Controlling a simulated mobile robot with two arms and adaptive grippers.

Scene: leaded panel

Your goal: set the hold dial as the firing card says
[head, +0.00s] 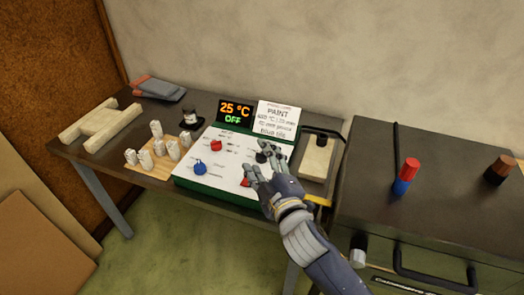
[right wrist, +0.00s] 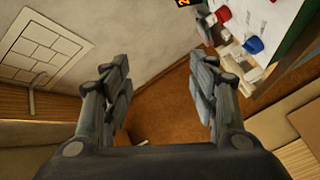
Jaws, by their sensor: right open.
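The control panel (head: 225,172), white with a green edge, lies on the dark table in the head view. It carries a red knob (head: 216,145), a blue knob (head: 200,167), a black knob (head: 262,157) and another red one (head: 246,183). Their labels are too small to read, so I cannot tell which is the hold dial. The firing card (head: 275,117) stands behind, headed PAINT; its finer figures are blurred. The display (head: 235,112) reads 25 °C, OFF. My right gripper (head: 267,160) is open over the panel's right side, partly hiding it. In the right wrist view its fingers (right wrist: 160,80) are apart and empty.
Left of the panel, several pale pieces stand on a wooden board (head: 147,170), near a pale H-shaped frame (head: 101,122). A small dark jar (head: 191,119) stands behind.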

